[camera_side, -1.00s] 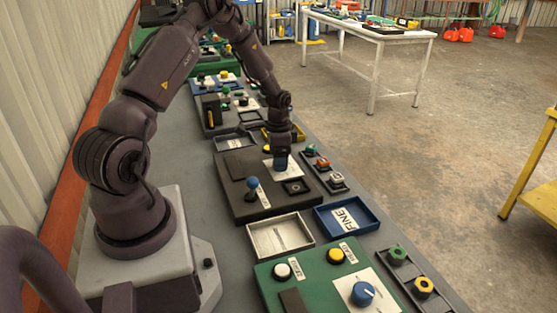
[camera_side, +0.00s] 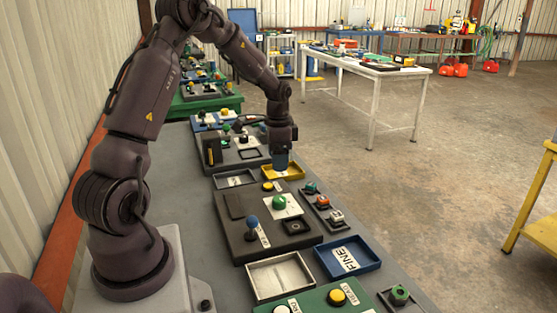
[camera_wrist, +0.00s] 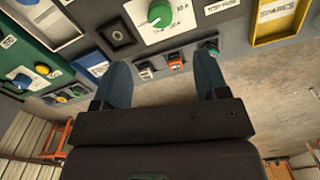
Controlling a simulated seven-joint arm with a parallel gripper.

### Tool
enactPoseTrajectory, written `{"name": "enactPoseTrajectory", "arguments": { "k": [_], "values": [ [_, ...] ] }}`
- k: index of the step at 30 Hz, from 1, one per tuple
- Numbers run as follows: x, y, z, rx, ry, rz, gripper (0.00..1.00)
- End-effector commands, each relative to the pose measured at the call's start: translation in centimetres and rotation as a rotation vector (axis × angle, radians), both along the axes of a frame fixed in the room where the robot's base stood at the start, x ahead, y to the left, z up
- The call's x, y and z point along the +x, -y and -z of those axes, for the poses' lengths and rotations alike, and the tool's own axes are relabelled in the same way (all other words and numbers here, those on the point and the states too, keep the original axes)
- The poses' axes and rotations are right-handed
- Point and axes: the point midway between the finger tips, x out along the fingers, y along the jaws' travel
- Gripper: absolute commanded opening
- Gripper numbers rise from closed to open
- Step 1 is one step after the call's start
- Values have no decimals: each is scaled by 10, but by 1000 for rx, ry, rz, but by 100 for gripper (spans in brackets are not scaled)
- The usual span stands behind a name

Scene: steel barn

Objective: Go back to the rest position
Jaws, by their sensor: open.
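My gripper (camera_side: 281,162) hangs fingers down from my arm above the bench, behind the dark control panel (camera_side: 236,236) in the side view. In the wrist view its two blue fingers (camera_wrist: 162,88) are spread apart with nothing between them. A green knob (camera_side: 279,202) on a white plate sits on the dark panel, clear of the gripper. The knob also shows in the wrist view (camera_wrist: 160,14), beyond the fingertips. A blue-topped joystick (camera_side: 252,221) stands on the same panel.
A blue tray marked FINE (camera_side: 373,268), a metal tray (camera_side: 258,290) and a yellow tray (camera_side: 297,170) lie around the panel. A strip with several small parts (camera_side: 323,222) lies at the right edge. Open floor lies beyond the bench.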

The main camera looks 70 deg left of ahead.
Motion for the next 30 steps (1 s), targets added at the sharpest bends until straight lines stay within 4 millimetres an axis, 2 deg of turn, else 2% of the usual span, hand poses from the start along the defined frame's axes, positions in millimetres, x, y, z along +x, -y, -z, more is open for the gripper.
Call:
{"name": "enactPoseTrajectory", "arguments": {
  "k": [5,8,14,20,24,30],
  "values": [
    [-1,1,1,-4,-3,-64,67],
    [-16,12,8,-35,-43,-178,67],
    [-36,54,-31,-6,-46,-339,67],
    [-55,112,-82,40,25,-418,67],
    [-78,159,-115,53,112,-441,67],
    [-116,215,-147,22,270,-404,67]
  ]
}}
